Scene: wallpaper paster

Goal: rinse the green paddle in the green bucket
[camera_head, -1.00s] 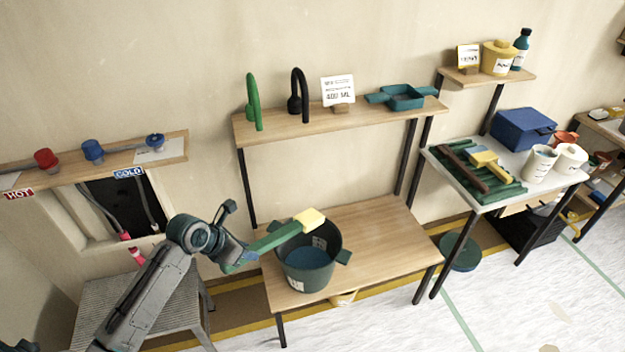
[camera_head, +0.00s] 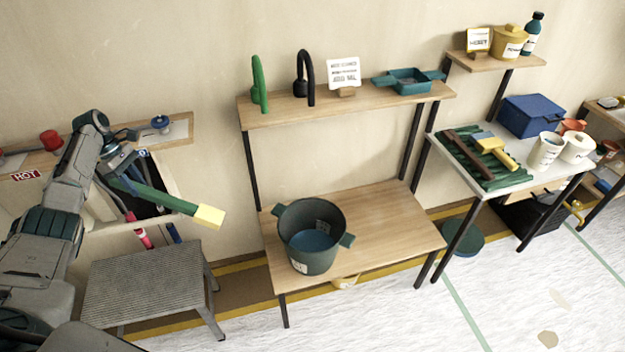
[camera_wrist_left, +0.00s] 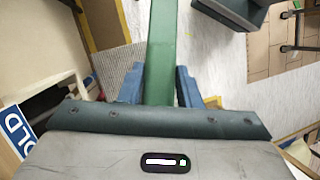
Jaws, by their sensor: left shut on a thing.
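The green paddle (camera_head: 160,196) has a long green shaft and a pale yellow block at its end. My left gripper (camera_head: 122,180) is shut on the shaft and holds it in the air at the left, in front of the wall opening. The yellow end points right and slightly down, apart from the bucket. The left wrist view shows the green shaft (camera_wrist_left: 161,50) between the blue fingers. The green bucket (camera_head: 309,262) stands upright on the low wooden table to the right, with blue water inside. My right gripper is out of view.
A grey step stool (camera_head: 145,285) stands below the paddle. A wooden shelf (camera_head: 350,105) above the bucket carries a green tap, a black tap, a sign and a teal tray. The low table (camera_head: 385,240) is clear right of the bucket.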

